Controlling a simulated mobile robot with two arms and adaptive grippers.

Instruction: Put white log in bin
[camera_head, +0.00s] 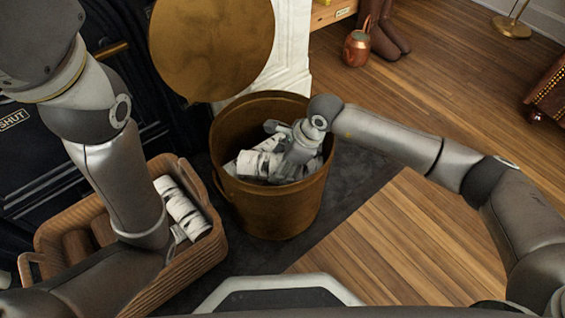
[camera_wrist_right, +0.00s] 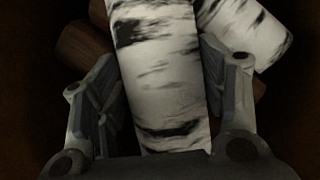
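The round copper-brown bin (camera_head: 270,215) stands upright in the middle of the head view, with white black-marked logs (camera_head: 252,163) inside. My right gripper (camera_head: 279,145) is down inside the bin among them. In the right wrist view a white log (camera_wrist_right: 160,75) lies lengthwise between the two fingers (camera_wrist_right: 157,75), which appear to touch its sides. A ribbed brown basket (camera_head: 190,265) at the left holds more white logs (camera_head: 182,208). My left arm crosses over this basket, and my left gripper is not visible.
A second white log (camera_wrist_right: 245,32) and brown logs (camera_wrist_right: 82,50) lie beyond in the wrist view. The round lid (camera_head: 212,45) stands behind the bin. A copper jug (camera_head: 357,50) stands at the upper right.

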